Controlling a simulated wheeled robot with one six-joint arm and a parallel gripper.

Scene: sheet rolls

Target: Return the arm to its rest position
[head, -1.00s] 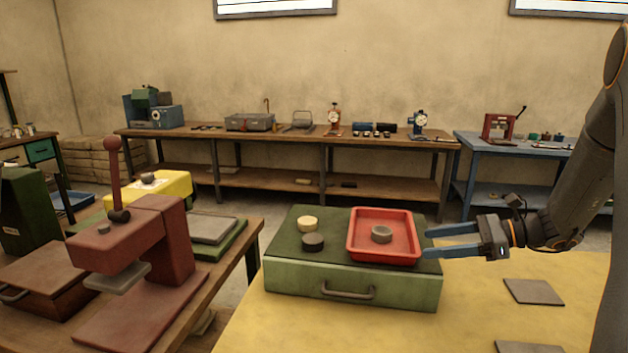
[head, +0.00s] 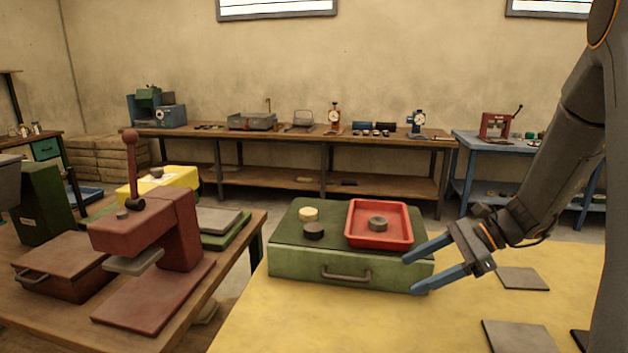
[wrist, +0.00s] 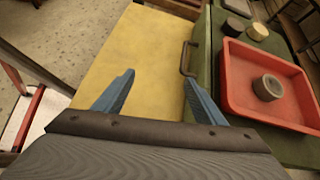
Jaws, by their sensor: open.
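My gripper (head: 408,271) has two blue fingers held apart with nothing between them. It is in front of the right end of the green case (head: 300,272), above the yellow tabletop (head: 300,325). In the wrist view my fingers (wrist: 158,88) point over the yellow surface, beside the case's handle. My arm comes down from the upper right of the head view.
A red tray (head: 408,238) on the case holds a grey ring-like piece (head: 378,223). A cream disc (head: 309,214) and a dark disc (head: 313,231) lie beside it. Flat grey plates (head: 522,279) lie at right. A red press (head: 150,235) stands left. The yellow table's front is clear.

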